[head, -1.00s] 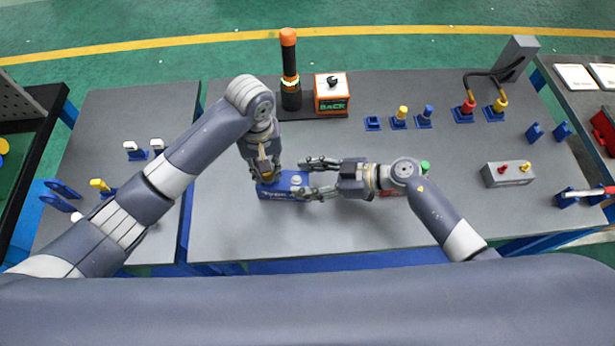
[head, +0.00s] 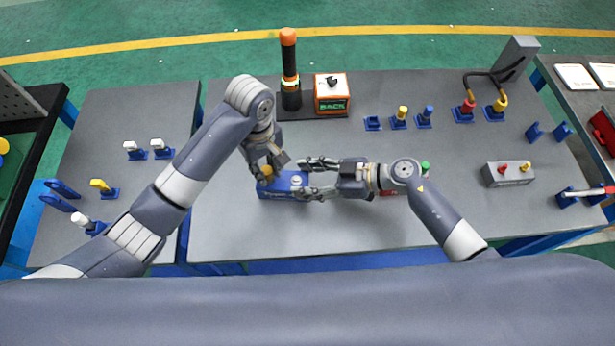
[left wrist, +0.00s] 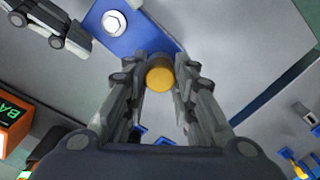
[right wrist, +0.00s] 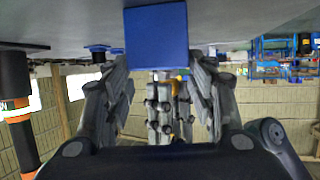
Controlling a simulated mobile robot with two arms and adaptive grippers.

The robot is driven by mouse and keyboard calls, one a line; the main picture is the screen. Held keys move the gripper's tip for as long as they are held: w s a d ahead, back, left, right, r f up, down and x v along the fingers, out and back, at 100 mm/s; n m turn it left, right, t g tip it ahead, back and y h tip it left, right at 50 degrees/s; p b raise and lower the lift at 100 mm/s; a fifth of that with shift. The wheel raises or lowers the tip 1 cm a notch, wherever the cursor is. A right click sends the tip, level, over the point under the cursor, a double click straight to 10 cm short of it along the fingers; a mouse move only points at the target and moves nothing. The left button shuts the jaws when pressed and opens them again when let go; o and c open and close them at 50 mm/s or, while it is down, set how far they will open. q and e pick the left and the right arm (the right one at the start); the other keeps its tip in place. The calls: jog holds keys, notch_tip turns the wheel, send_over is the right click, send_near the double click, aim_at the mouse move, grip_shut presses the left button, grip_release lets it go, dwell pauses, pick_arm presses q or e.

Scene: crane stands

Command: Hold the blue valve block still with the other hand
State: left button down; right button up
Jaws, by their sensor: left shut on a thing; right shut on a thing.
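The blue valve block (head: 284,190) lies on the grey table in front of me, with a white bolt or knob (left wrist: 114,22) on its top. A yellow cap (left wrist: 160,75) sits at the block's left end and also shows in the head view (head: 266,173). My left gripper (head: 268,167) comes from above and is shut on the yellow cap. My right gripper (head: 302,178) reaches in level from the right and is shut on the blue block, whose end face fills the middle of the right wrist view (right wrist: 157,38). The exact finger contacts are partly hidden.
An orange-topped dark cylinder (head: 290,70) and an orange box (head: 332,93) stand behind the block. Blue holders with coloured plugs (head: 400,118) are at the back right. A grey box (head: 508,174) is at right. The table in front of the block is clear.

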pick_arm(q)
jog(key=n, duration=0.3)
jog(key=shift+s+d, duration=0.2)
jog(key=shift+a+n, duration=0.1)
jog(key=shift+n, duration=0.9)
jog(key=c, duration=1.2)
grip_release()
jog(key=shift+w+a, duration=0.1)
jog(key=shift+c, duration=0.2)
jog(key=shift+c, duration=0.9)
jog(key=shift+w, duration=0.1)
